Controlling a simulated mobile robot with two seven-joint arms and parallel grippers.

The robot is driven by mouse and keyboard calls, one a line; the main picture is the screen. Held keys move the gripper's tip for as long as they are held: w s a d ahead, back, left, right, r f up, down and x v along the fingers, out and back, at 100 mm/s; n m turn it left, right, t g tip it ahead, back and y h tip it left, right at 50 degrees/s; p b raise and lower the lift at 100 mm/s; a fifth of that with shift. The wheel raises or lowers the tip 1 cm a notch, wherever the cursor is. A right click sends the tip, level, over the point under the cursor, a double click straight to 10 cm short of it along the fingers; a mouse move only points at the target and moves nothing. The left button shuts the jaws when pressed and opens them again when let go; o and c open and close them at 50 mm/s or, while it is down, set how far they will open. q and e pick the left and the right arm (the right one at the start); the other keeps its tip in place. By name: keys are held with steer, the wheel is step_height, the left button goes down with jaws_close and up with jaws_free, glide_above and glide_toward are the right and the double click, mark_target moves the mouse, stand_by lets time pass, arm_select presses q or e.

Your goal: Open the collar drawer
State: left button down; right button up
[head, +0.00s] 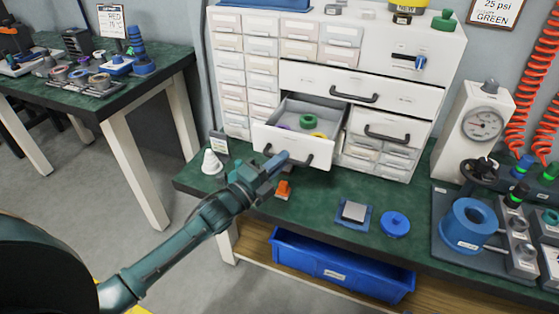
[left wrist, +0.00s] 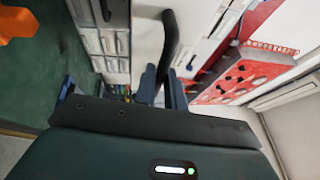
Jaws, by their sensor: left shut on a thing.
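The collar drawer (head: 265,136) is the left one of the lower wide drawers in the white cabinet. It stands pulled out, and its inside shows. A green collar (head: 308,121) and a yellow collar (head: 318,135) lie in it, with a purple piece at its left. My left gripper (head: 277,162) is at the drawer front, shut on its dark bar handle (head: 303,161). In the left wrist view the dark handle (left wrist: 170,38) runs between the two blue fingers (left wrist: 165,84). The gripper hides part of the handle. My right gripper is not in view.
The white cabinet (head: 355,80) has other closed drawers. On the green bench, a white cone (head: 212,163) and an orange piece (head: 283,190) stand near my left gripper. A blue pad (head: 352,214) and a blue disc (head: 395,224) lie to the right. A blue bin (head: 340,270) sits below.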

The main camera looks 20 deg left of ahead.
arm_select(q)
steer(key=c, duration=1.5)
jaws_free()
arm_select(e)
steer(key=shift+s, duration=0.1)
arm_select(q)
steer(key=v, duration=1.3)
steer(key=shift+s, duration=0.1)
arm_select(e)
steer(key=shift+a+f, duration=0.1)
